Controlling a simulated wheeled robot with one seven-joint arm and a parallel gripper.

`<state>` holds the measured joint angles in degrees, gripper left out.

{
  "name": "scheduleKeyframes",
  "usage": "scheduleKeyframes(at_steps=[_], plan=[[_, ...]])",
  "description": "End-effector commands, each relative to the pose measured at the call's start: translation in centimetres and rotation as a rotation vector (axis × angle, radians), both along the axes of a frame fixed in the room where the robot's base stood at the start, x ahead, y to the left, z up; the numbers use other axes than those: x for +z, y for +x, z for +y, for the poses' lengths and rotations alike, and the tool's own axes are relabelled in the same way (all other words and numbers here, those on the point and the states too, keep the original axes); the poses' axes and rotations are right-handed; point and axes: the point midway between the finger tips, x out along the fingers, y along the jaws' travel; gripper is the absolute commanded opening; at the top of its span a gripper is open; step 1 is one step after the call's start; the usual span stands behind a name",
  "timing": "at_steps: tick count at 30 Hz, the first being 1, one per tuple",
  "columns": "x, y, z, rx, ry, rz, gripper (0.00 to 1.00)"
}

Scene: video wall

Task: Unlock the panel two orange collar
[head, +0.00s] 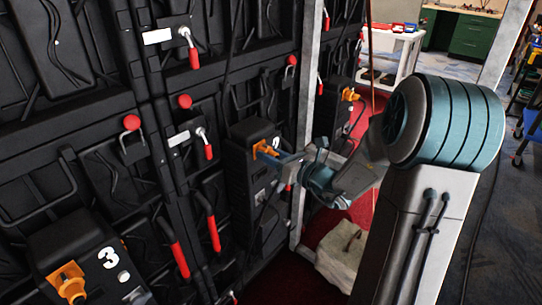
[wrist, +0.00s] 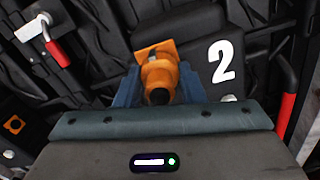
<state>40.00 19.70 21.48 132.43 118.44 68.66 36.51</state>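The panel two orange collar (head: 265,148) sits on a black box on the wall in the head view. It also shows in the wrist view (wrist: 158,65), beside a white number 2 (wrist: 222,62). My gripper (head: 279,158) reaches it from the right, and its blue fingers (wrist: 158,90) lie on both sides of the collar. I see no gap between fingers and collar, so the gripper looks shut on it. The collar's flange looks tilted in the wrist view. The finger tips are partly hidden behind the collar.
Another orange collar (head: 70,283) is on panel 3 (head: 108,258) at lower left, and one (head: 349,95) is farther back. Red-handled levers (head: 208,152) and black bars stick out from the wall. A metal post (head: 306,110) stands just behind my gripper.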

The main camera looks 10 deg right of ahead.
Motion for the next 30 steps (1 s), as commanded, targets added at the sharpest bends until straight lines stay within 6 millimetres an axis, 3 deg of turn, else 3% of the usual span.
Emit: scheduleKeyframes(at_steps=[14, 30], plan=[[-0.17, -0.04, 0.08, 0.002, -0.06, -0.044, 0.13], [-0.5, -0.07, 0.19, 0.004, -0.406, -0.297, 0.13]])
